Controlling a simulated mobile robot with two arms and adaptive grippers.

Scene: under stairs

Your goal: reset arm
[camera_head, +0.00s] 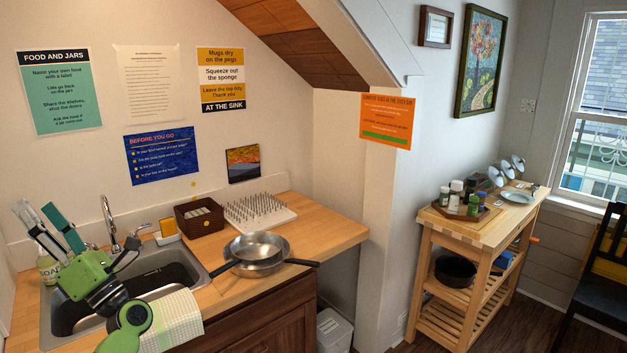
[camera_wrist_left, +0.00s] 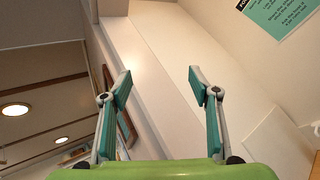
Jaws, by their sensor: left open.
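My left gripper (camera_head: 38,212) is raised over the sink at the left of the head view, its green body low and its two fingers pointing up toward the wall. The fingers are apart with nothing between them. In the left wrist view the open fingers (camera_wrist_left: 159,85) frame only bare wall and ceiling trim. My right gripper is not in view.
The sink (camera_head: 188,271) is partly hidden by my left arm. Two nested pans (camera_head: 258,248) rest on the wooden counter (camera_head: 318,232), near a pegged white board (camera_head: 262,211) and a brown box (camera_head: 199,218). A soap bottle (camera_head: 47,268) stands beside my gripper.

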